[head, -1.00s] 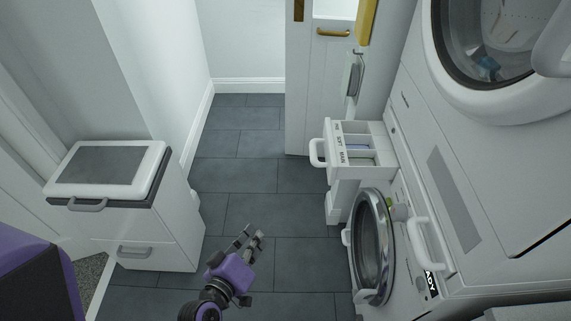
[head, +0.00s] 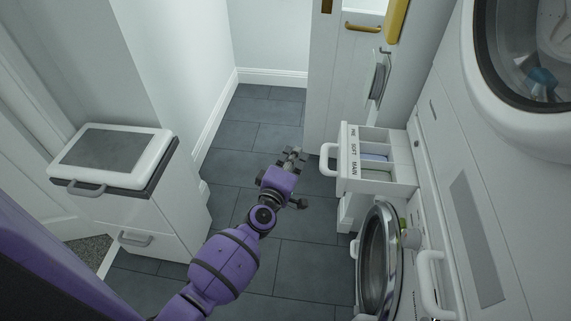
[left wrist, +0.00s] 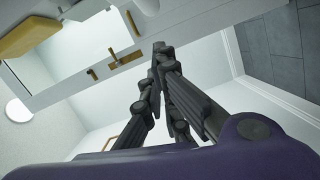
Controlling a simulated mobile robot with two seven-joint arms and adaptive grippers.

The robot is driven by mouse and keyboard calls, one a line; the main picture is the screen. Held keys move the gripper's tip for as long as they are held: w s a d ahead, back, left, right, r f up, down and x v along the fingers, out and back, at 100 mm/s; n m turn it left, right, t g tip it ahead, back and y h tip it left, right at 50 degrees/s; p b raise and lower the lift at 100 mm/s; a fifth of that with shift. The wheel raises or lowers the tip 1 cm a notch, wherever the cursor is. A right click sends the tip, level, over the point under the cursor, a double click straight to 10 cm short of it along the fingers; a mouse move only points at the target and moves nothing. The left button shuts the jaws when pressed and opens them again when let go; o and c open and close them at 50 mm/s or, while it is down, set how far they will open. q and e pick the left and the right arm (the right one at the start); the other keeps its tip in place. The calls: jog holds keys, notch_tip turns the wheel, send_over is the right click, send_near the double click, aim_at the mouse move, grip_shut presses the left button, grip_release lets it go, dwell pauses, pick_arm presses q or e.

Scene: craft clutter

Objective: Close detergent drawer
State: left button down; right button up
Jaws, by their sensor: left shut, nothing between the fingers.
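The white detergent drawer (head: 376,158) sticks out, pulled open, from the washing machine (head: 440,240) at the right in the head view. It has several compartments, labels along its front edge and a white loop handle (head: 327,159) facing left. My left gripper (head: 294,155) is to the left of the handle, a short way apart from it in the picture. Its fingers are shut and empty; they also show together in the left wrist view (left wrist: 160,50). The drawer cannot be made out in the left wrist view. My right gripper is not in view.
The round washer door (head: 379,260) stands open below the drawer. A second machine with a round window (head: 540,50) is at the upper right. A white cabinet (head: 150,205) stands at the left. Dark tiled floor (head: 235,165) lies open between them.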

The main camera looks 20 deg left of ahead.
pick_arm(q)
jog(key=shift+w+d+f, duration=0.15)
jog(key=shift+d, duration=0.55)
jog(key=shift+w+d+f, duration=0.1)
jog(key=shift+d+f, duration=0.05)
jog(key=shift+d, duration=0.55)
